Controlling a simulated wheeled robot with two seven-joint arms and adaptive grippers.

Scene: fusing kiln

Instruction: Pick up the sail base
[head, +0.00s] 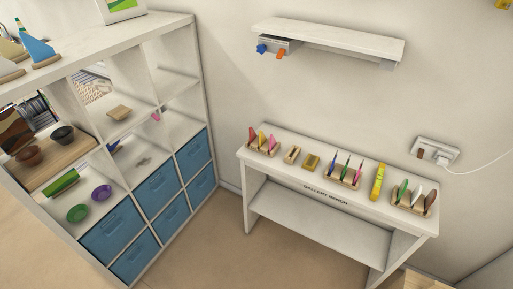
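No label marks the sail base, so I cannot tell for certain which piece it is. A small, empty light-wood piece (291,154) lies on the white bench, between a rack of upright coloured pieces (262,147) and a yellow-brown block (312,162). Another pale wooden piece (119,113) lies in a shelf cubby. On top of the shelf, a blue sail shape (38,48) stands upright on a wooden base (47,62). Neither of my grippers shows in the head view.
The white bench (337,228) bears two more racks, a middle one (342,178) and a right one (412,204), and a yellow item (378,182). The cubby shelf (204,85) holds bowls and blue bins (157,188). A wall shelf (330,38) hangs above. Floor between is clear.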

